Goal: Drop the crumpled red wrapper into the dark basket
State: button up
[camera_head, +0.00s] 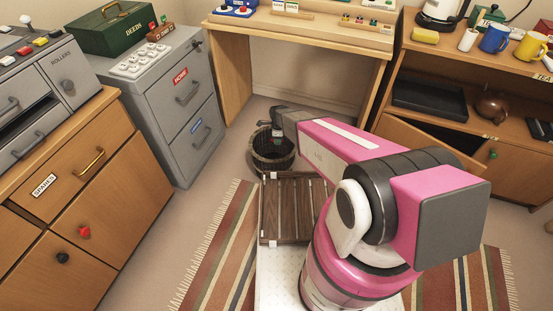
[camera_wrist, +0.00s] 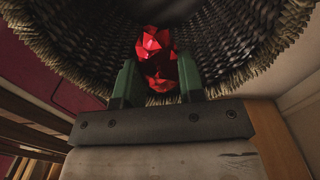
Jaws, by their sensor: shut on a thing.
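The crumpled red wrapper (camera_wrist: 156,52) is bright and faceted, and it sits between the two green fingers of my gripper (camera_wrist: 158,82) in the wrist view. My gripper is shut on it. The dark basket (camera_wrist: 255,50) is woven, and its rim curves around the wrapper and fingertips in the wrist view. In the head view the basket (camera_head: 270,157) stands on the floor in front of the desk, with my gripper (camera_head: 277,140) over its opening. The wrapper cannot be made out clearly in the head view. How far it is above the basket's bottom is unclear.
A wooden desk (camera_head: 235,80) stands behind the basket. A striped rug (camera_head: 215,250) lies on the floor nearer to me.

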jog(key=o, duration=1)
jog(key=shift+c, duration=0.2)
notch_tip(320, 180, up, 11)
jog(key=shift+f, duration=0.15)
jog(key=shift+w, duration=0.1)
